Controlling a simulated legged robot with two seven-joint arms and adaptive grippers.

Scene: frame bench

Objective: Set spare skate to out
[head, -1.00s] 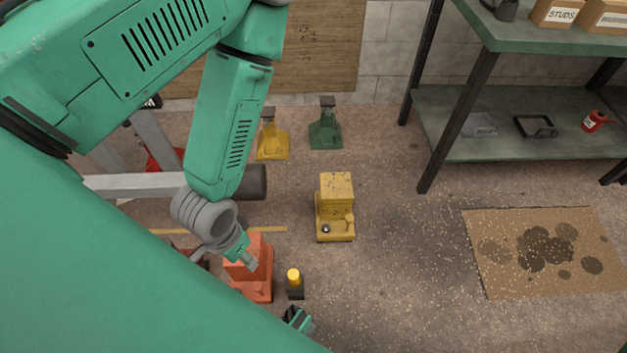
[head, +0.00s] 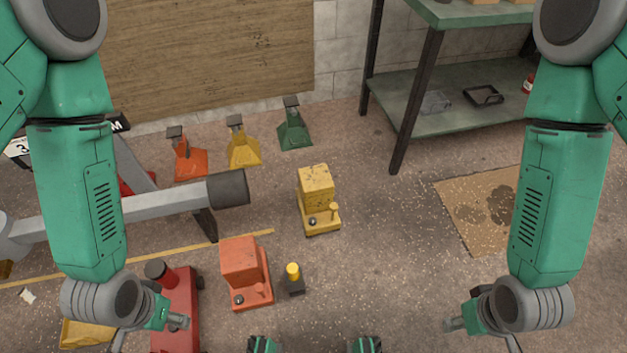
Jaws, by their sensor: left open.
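Two block-shaped wheeled units stand on the floor, and I cannot tell which is the spare skate. The yellow one (head: 316,184) is centre, with a low front platform carrying a small knob and lever. The orange one (head: 240,260) is nearer and further left, of the same form. My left gripper (head: 148,333) hangs at lower left, fingers spread and empty, left of the orange unit and over a red machine. My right gripper (head: 481,335) hangs at lower right above bare floor, fingers apart and empty.
A yellow-capped black post (head: 293,275) stands beside the orange unit. Orange, yellow and green stands (head: 294,132) line the wall. A grey beam (head: 150,203) crosses the left. A shelf bench (head: 440,110) and stained cardboard (head: 470,212) are at right. Centre-right floor is clear.

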